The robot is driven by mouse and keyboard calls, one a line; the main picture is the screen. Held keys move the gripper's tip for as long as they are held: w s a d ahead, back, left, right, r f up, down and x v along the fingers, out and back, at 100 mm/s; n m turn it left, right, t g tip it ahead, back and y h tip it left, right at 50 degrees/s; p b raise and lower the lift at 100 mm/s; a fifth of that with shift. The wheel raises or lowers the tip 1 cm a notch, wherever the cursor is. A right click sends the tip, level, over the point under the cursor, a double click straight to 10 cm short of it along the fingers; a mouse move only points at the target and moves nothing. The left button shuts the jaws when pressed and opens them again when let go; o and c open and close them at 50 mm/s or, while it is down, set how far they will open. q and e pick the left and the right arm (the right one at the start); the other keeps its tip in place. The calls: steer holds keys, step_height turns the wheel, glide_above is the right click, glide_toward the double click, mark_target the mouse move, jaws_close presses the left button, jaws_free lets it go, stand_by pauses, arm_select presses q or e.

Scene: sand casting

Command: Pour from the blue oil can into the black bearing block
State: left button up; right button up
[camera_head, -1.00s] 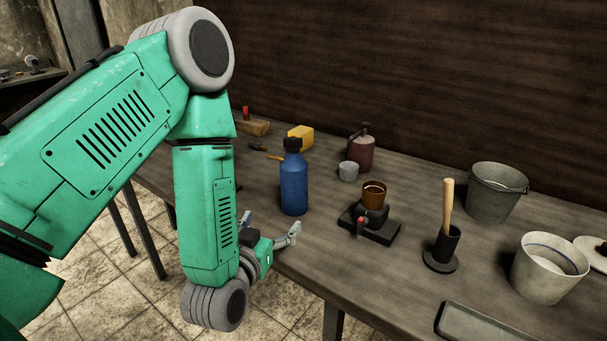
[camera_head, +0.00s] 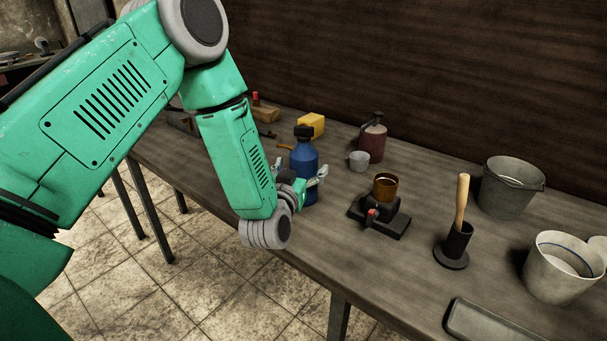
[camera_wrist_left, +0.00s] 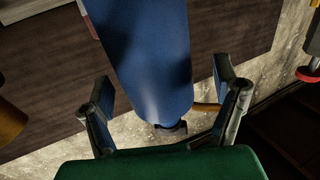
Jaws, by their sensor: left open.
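The blue oil can (camera_head: 303,156), a bottle with a black cap, stands upright on the table. The black bearing block (camera_head: 392,221) sits to its right, with an amber cup (camera_head: 385,187) on top and a small red part at its front. My left gripper (camera_head: 300,172) is open at the can, its fingers to either side in the head view. In the left wrist view the blue can (camera_wrist_left: 150,60) lies between the spread fingers (camera_wrist_left: 161,82), with gaps visible on both sides. My arm hides part of the can's lower body. My right gripper is not in view.
A small grey cup (camera_head: 359,162) and a dark red can (camera_head: 372,140) stand behind the block. A yellow block (camera_head: 311,124) is behind the blue can. A wooden-handled tool in a black holder (camera_head: 455,247) and two buckets (camera_head: 507,190) stand to the right.

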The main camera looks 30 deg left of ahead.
arm_select(q)
steer(key=shift+x, duration=0.8)
steer(key=shift+d, duration=0.25)
steer(key=c, duration=1.8)
steer(key=shift+o, duration=0.2)
